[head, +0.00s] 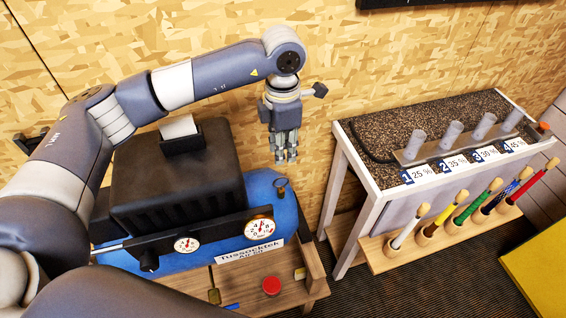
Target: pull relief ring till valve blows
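A blue compressor tank (205,256) with a black housing (180,175) on top stands at lower left in the head view. A small ring (281,183), which looks like the relief ring, sits at the tank's upper right end. My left gripper (286,158) points down and appears just above and behind the ring in the picture, apart from it. Its fingertips look close together, but I cannot tell how far they are spread. Two dial gauges, a small one (186,244) and a larger one (259,227), sit on the front panel. My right gripper is out of view.
The tank rests on a wooden bench (300,288) with a red button (271,286). A white-framed rack (352,205) with a dark speckled top stands to the right, holding several coloured grips. A yellow block (540,265) lies at lower right. A wood-chip wall is behind.

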